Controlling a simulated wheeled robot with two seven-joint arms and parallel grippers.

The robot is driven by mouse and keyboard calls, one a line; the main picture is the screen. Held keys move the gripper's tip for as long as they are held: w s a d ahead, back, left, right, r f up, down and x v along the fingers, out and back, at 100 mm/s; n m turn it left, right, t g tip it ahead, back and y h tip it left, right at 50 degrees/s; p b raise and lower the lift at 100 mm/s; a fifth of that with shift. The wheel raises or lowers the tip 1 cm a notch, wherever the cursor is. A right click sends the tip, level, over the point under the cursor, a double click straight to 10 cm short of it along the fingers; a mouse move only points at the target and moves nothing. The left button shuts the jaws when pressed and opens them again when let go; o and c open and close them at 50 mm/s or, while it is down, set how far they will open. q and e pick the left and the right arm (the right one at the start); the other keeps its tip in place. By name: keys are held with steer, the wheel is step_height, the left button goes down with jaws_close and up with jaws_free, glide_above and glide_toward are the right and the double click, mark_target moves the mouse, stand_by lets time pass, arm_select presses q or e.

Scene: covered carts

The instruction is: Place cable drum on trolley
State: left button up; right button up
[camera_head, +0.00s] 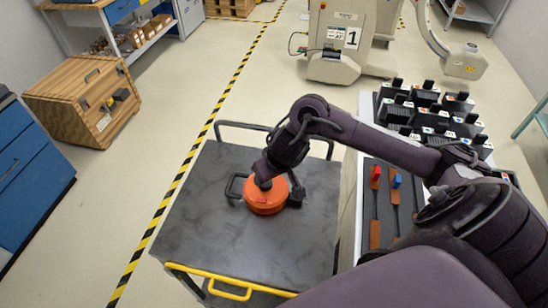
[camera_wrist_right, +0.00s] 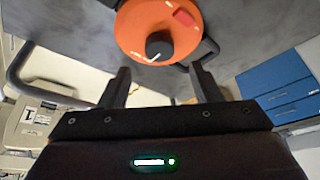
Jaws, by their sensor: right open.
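The orange cable drum (camera_head: 266,199) lies on the dark top of the trolley (camera_head: 215,245). A black handle or frame shows beside it. In the right wrist view the drum (camera_wrist_right: 140,30) is at the top, with a dark knob in its middle and a red patch on its face. My right gripper (camera_head: 266,181) is right at the drum in the head view, and the wrist partly covers it. In the wrist view its two fingers (camera_wrist_right: 162,78) are apart, with nothing between them and the drum just beyond the tips. My left gripper is not in view.
The trolley has a yellow front handle (camera_head: 230,286) and a dark rail at its far end. To its right a bench holds several black devices (camera_head: 425,100) and tools. A wooden crate (camera_head: 84,98) and blue cabinet (camera_head: 25,175) stand left. Floor between is clear.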

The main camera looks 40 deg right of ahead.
steer(key=p+v, duration=0.1)
steer(key=v, duration=0.4)
steer(key=shift+r, duration=0.15)
stand_by(0.3)
